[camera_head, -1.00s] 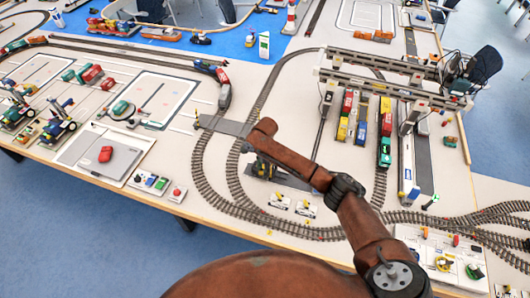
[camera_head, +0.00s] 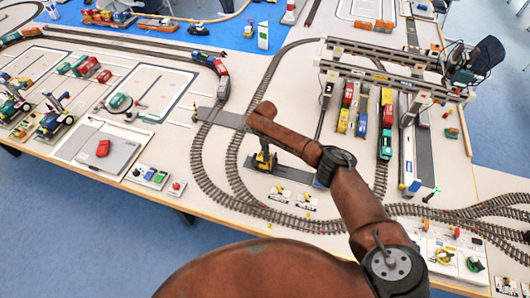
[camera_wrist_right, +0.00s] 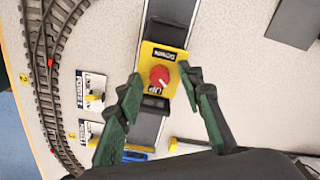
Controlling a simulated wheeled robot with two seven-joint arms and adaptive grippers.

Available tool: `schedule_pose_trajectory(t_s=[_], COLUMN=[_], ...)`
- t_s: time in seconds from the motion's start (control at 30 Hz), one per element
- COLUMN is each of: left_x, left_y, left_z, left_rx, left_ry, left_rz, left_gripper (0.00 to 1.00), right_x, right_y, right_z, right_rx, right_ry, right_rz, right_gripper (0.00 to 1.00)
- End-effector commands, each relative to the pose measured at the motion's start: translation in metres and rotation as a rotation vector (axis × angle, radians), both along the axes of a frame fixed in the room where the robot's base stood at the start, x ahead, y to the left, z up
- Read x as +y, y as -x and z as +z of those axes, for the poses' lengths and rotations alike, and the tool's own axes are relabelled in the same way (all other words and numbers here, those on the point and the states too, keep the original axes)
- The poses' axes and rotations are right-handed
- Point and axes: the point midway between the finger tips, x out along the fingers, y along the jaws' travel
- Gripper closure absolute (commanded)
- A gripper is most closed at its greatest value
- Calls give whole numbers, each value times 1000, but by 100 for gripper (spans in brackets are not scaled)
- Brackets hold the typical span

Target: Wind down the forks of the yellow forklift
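The yellow forklift (camera_head: 264,161) stands on a dark grey strip inside the track loop in the head view, partly behind my right arm. In the right wrist view a yellow plate (camera_wrist_right: 152,58) with UP and DOWN labels carries a round red knob (camera_wrist_right: 159,77). My right gripper (camera_wrist_right: 161,78) has its two dark green fingers spread, one on each side of the knob, with visible gaps to it. It holds nothing. In the head view I cannot make out its fingers. The forks are not clearly visible. My left gripper is not in view.
Two white cards with yellow levers (camera_head: 278,193) lie between the forklift and the curved track (camera_head: 215,190). A blue object (camera_wrist_right: 134,156) lies near the gripper in the wrist view. Gantry cranes (camera_head: 395,82) span coloured wagons on the right.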

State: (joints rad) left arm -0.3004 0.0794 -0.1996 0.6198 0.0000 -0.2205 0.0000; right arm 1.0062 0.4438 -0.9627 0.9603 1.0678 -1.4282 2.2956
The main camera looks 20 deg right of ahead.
Motion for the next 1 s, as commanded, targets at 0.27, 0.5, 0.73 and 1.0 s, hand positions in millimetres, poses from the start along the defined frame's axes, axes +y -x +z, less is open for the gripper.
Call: schedule_pose_trajectory(t_s=[0.27,0.5,0.73,1.0], left_x=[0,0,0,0], left_y=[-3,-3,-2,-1], left_z=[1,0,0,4], left_rx=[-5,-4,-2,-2], left_ry=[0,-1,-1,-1], left_rz=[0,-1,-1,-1], left_gripper=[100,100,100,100], right_x=[1,1,1,2], right_y=[0,0,0,0], right_z=[0,0,0,1], right_rx=[0,0,0,2], right_ry=[0,0,0,-2], right_rz=[2,2,2,13], right_gripper=[69,86,100,100])
